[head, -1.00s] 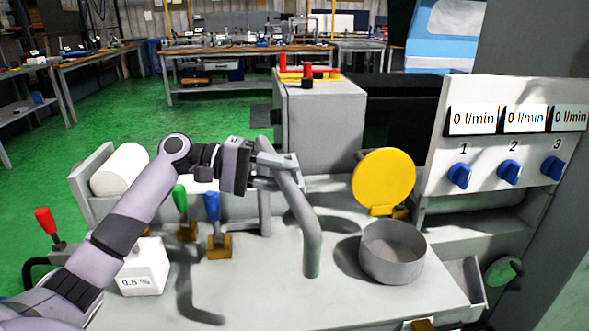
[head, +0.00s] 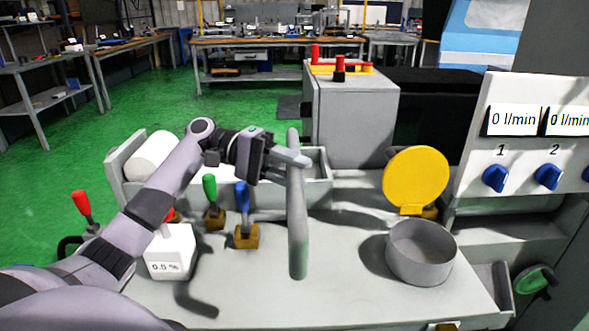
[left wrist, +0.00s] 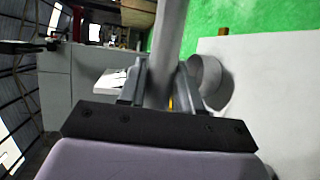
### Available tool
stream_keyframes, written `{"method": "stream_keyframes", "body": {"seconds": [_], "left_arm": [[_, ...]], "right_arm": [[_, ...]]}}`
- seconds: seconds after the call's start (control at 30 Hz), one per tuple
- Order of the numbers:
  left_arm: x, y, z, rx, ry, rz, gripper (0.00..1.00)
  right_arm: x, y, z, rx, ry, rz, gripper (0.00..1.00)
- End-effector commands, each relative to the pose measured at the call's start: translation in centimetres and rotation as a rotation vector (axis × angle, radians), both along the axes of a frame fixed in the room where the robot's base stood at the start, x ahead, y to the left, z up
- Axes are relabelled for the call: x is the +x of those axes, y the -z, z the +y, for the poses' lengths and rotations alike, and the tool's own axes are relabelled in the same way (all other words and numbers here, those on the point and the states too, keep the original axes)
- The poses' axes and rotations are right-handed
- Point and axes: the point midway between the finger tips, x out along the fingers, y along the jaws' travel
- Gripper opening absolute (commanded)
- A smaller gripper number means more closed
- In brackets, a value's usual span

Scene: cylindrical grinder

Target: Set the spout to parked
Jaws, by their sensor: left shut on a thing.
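The spout (head: 297,225) is a grey bent pipe that stands over the pale bench top, its outlet arm hanging down towards the front of the bench. My left gripper (head: 296,160) is shut on the spout near its upper end. In the left wrist view the spout (left wrist: 168,45) runs up between the two fingers of the left gripper (left wrist: 157,80). The spout's far upright part is hidden behind its outlet arm in the head view. My right gripper is not in view.
A round grey pot (head: 420,252) with a raised yellow lid (head: 415,175) stands right of the spout. Green (head: 210,188) and blue (head: 242,195) levers and a white 0.5 % box (head: 171,252) stand left. A panel with blue knobs (head: 495,178) is at right.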

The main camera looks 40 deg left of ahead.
Motion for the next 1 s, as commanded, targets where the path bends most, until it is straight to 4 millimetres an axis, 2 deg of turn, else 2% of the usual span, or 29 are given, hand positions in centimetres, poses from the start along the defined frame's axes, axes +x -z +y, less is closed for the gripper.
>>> {"method": "stream_keyframes", "body": {"seconds": [0.03, 0.1, 0.47, 0.8, 1.0], "left_arm": [[-0.1, 0.0, 0.1, 0.003, 0.002, 0.001, 0.37], [-0.1, 0.0, 0.1, 0.003, 0.002, 0.001, 0.55], [-0.2, 0.0, 0.6, 0.003, -0.001, 0.002, 0.55], [-1.7, -1.0, 5.5, 0.002, -0.003, 0.001, 0.55], [-2.1, -1.3, 6.8, 0.003, 0.0, 0.0, 0.55]], "right_arm": [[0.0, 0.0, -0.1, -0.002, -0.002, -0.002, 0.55], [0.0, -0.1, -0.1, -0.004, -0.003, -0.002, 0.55], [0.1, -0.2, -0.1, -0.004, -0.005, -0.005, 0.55], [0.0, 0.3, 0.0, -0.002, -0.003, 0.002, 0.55], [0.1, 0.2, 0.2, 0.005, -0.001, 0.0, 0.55]]}}
